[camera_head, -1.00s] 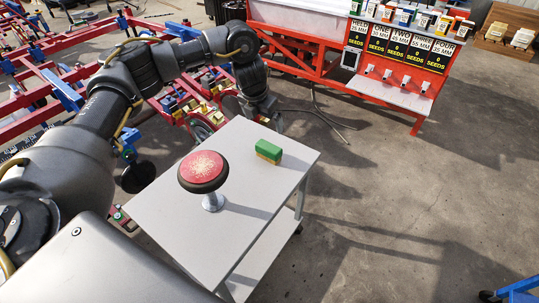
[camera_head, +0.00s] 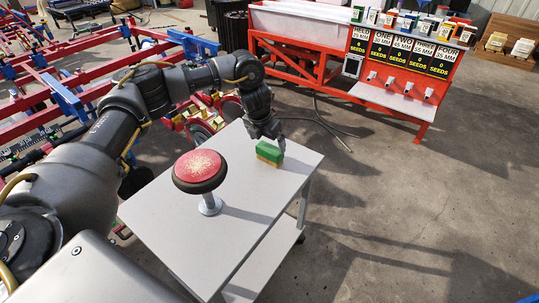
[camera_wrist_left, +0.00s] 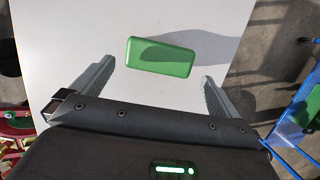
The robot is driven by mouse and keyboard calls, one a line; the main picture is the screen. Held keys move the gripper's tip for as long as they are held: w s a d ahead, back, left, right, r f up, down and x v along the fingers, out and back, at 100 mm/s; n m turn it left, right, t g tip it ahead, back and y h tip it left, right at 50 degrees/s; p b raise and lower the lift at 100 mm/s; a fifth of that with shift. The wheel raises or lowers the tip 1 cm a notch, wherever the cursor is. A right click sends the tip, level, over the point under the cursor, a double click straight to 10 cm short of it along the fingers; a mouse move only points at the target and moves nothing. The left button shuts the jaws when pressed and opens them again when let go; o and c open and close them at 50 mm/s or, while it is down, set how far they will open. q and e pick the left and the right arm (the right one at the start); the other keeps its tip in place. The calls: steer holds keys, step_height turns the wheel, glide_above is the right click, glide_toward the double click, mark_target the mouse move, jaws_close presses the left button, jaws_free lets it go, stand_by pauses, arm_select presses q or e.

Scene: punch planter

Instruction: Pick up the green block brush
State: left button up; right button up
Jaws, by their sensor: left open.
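The green block brush (camera_head: 269,152) lies on the grey cart top (camera_head: 160,220) near its far edge, green on top with a tan lower layer. My left gripper (camera_head: 266,142) is just above and behind it in the head view, pointing down. In the left wrist view the brush (camera_wrist_left: 161,57) shows its green top, slightly tilted, ahead of the two spread fingers of my left gripper (camera_wrist_left: 158,80). The gripper is open and empty, with the brush apart from both fingers. My right gripper is not in view.
A red round-topped button on a metal post (camera_head: 200,170) stands on the cart to the left of the brush. A red seed stand (camera_head: 405,65) is at the back right. The right side of the cart top is clear.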

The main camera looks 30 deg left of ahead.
mark_target(270, 148)
arm_select(q)
steer(key=shift+x, duration=1.05)
steer(key=x, duration=0.4)
steer(key=shift+w+f, duration=0.15)
steer(key=shift+w, duration=0.1)
steer(key=shift+w+f, duration=0.1)
steer(key=shift+f, duration=0.25)
steer(key=c, duration=0.8)
steer(key=shift+o, duration=0.2)
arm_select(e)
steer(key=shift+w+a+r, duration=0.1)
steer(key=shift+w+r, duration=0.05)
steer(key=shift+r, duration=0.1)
arm_select(q)
steer(key=shift+r, duration=0.1)
